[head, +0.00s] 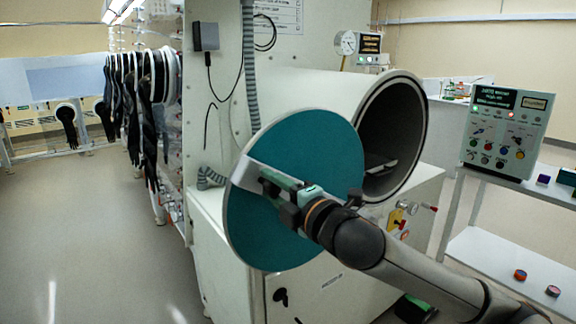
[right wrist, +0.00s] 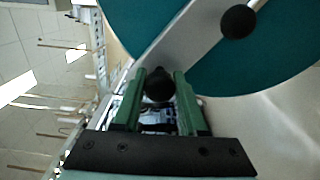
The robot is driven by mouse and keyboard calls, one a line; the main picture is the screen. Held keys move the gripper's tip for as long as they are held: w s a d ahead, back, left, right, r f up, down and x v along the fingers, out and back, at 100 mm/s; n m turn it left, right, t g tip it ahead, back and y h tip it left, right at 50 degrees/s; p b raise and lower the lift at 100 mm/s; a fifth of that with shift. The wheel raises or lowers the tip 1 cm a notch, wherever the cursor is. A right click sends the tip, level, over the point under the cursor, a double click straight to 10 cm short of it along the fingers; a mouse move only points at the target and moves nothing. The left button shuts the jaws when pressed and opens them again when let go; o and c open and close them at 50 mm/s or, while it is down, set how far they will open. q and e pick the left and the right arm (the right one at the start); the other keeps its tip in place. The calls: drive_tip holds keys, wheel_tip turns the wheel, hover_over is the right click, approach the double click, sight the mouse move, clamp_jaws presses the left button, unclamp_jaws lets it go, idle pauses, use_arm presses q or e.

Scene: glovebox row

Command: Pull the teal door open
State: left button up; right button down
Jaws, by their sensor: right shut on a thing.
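The teal door (head: 318,155) is a round disc with a pale rim and a pale bar across it. It stands swung away from the mouth of the white cylindrical chamber (head: 300,95), and the dark inside shows to its right. My right gripper (head: 268,184) is at the bar on the door's face. In the right wrist view the teal door (right wrist: 150,22) fills the top, and the green fingers are shut on a black knob (right wrist: 159,84) at one end of the bar (right wrist: 192,42). A second black knob (right wrist: 238,21) is further along the bar. My left gripper is not in view.
A control box (head: 505,130) with lights stands on a shelf at the right. Black gloves (head: 145,100) hang in a row at the left. A white cabinet (head: 320,285) is below the chamber. Open floor (head: 90,230) lies to the left.

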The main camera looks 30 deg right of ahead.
drive_tip(key=shift+a+f+n, duration=0.3)
drive_tip(key=shift+a+f, duration=0.3)
drive_tip(key=shift+f, duration=0.35)
drive_tip(key=shift+a+f, duration=0.1)
drive_tip(key=shift+f, duration=0.15)
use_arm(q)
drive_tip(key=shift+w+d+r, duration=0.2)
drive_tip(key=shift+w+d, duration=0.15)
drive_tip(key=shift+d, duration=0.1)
use_arm(e)
drive_tip(key=c, duration=0.8)
unclamp_jaws()
drive_tip(key=o, duration=0.3)
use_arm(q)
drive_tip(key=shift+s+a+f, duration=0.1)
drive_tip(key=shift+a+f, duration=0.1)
use_arm(e)
drive_tip(key=shift+o, duration=0.2)
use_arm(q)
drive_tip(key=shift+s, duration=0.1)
use_arm(e)
drive_tip(key=shift+s, duration=0.1)
